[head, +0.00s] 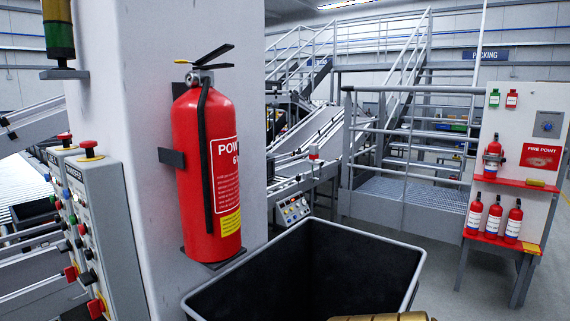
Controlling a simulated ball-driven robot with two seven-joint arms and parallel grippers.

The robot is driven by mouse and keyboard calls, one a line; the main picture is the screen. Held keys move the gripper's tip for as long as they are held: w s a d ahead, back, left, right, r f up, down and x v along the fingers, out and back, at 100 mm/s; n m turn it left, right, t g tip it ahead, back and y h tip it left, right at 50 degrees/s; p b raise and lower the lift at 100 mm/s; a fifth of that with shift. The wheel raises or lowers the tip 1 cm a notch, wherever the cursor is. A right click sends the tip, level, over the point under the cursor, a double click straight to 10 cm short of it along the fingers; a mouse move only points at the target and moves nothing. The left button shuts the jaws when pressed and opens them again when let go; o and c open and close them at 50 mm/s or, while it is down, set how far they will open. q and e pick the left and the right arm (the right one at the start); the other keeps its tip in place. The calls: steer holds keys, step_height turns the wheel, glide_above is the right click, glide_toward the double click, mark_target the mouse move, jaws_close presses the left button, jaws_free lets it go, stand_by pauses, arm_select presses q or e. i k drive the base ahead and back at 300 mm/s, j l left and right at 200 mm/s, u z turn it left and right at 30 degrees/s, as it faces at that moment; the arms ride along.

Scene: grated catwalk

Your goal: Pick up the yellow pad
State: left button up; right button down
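No thing in the head view is clearly a yellow pad. Two small flat yellow pieces are at the fire point board on the right: one on the upper red shelf (536,184) and one at the lower red shelf's right end (531,247). They are too small to tell what they are. A gold-coloured ribbed shape (382,317) shows at the bottom edge, mostly cut off; I cannot tell what it is. Neither of my grippers is in view.
An open black bin (318,262) with a grey rim stands in front. A large red extinguisher (208,165) hangs on the pale column at left, beside button panels (85,215). A railed grated platform (412,200) stands behind. Grey floor is clear between bin and fire point.

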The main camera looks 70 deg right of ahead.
mark_target(529, 180)
steer(key=z, duration=3.85)
steer(key=i+l+z, duration=0.2)
steer(key=i+l, duration=0.4)
steer(key=i, duration=0.3)
steer(key=i+l, duration=0.15)
steer(key=i, duration=0.3)
steer(key=i+l+u, duration=0.1)
steer(key=i, duration=0.35)
steer(key=i+j+u, duration=0.2)
steer(key=i, duration=1)
steer(key=i+l+u, duration=0.25)
steer(key=i, duration=0.9)
